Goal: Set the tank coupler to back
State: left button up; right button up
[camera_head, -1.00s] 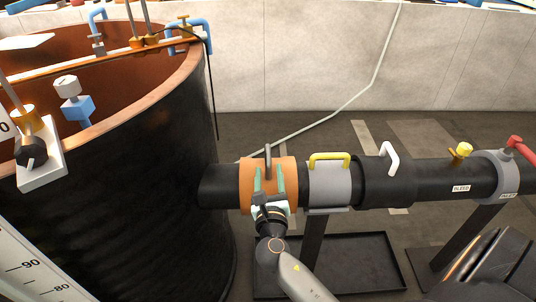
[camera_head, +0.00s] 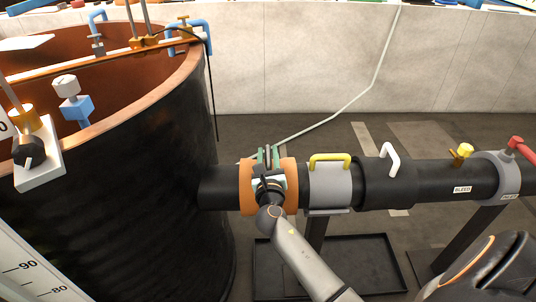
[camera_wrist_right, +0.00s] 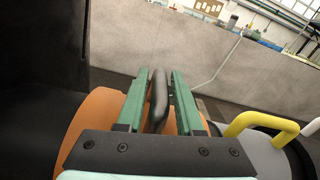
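The tank coupler is an orange collar (camera_head: 246,187) on the black pipe beside the tank, with a dark grey lever handle (camera_head: 268,153) standing up from its top. My right gripper (camera_head: 269,159) is over the collar, with one green finger on each side of the lever. In the right wrist view the lever (camera_wrist_right: 159,95) stands between the fingers, with a narrow gap seeming to show on each side. The gripper looks partly open, and contact is not clear. My left gripper is out of view.
The big black tank (camera_head: 130,190) stands close on the left. Right along the pipe are a yellow handle (camera_head: 330,157), a white handle (camera_head: 390,157), a yellow knob (camera_head: 464,150) and a red handle (camera_head: 521,147). A black tray (camera_head: 375,265) lies below.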

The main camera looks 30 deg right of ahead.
grip_shut()
dwell(1.1)
